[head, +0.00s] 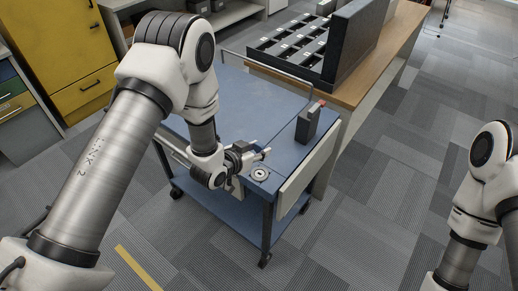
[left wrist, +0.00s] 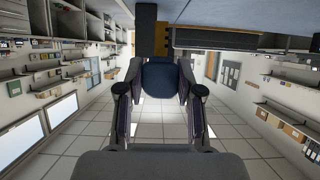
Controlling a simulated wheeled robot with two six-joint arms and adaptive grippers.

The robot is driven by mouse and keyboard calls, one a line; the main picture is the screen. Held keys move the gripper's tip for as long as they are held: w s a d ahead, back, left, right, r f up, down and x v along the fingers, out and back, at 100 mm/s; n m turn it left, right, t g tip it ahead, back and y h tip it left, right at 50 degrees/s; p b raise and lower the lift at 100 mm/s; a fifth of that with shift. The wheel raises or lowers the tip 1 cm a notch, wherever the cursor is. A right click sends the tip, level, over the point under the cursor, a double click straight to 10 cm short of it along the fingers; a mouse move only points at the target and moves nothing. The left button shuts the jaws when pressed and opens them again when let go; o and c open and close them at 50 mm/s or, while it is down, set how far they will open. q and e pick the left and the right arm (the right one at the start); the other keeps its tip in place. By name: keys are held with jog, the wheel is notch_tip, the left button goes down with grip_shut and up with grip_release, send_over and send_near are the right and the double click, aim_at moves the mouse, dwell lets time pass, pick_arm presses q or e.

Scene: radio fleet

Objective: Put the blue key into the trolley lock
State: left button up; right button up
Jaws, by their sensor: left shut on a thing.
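The blue trolley (head: 235,100) stands in the middle of the head view. A round pale disc with a dark centre, which looks like the trolley lock (head: 260,174), lies on its top near the front corner. My left gripper (head: 262,154) is just above and behind this disc, pointing right and apart from it. In the left wrist view, a dark blue rounded piece, which looks like the blue key (left wrist: 160,80), sits between the fingers, and the gripper is shut on it. The key cannot be made out clearly in the head view. My right gripper is out of view.
A dark upright radio-like box (head: 307,126) with a red tip stands on the trolley, right of the gripper. A wooden counter (head: 385,60) with a black compartment rack (head: 292,46) is behind. A yellow cabinet (head: 65,50) is at the left. Carpet floor is clear at right.

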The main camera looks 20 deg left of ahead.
aim_at(258, 176)
pick_arm(q)
jog(key=shift+d+f+b, duration=0.15)
jog(key=shift+f+b, duration=0.3)
jog(key=shift+f, duration=0.05)
notch_tip(258, 176, down, 4)
jog(key=b, duration=0.3)
jog(key=shift+r, duration=0.1)
jog(key=shift+f+b, duration=0.3)
jog(key=shift+f, duration=0.2)
jog(key=shift+f+b, duration=1.65)
jog(key=shift+f, duration=0.35)
dwell(0.4)
jog(key=o, duration=1.1)
jog(key=shift+r, duration=0.1)
jog(key=shift+c, duration=0.2)
jog(key=shift+s, duration=0.15)
jog(key=v, duration=1.2)
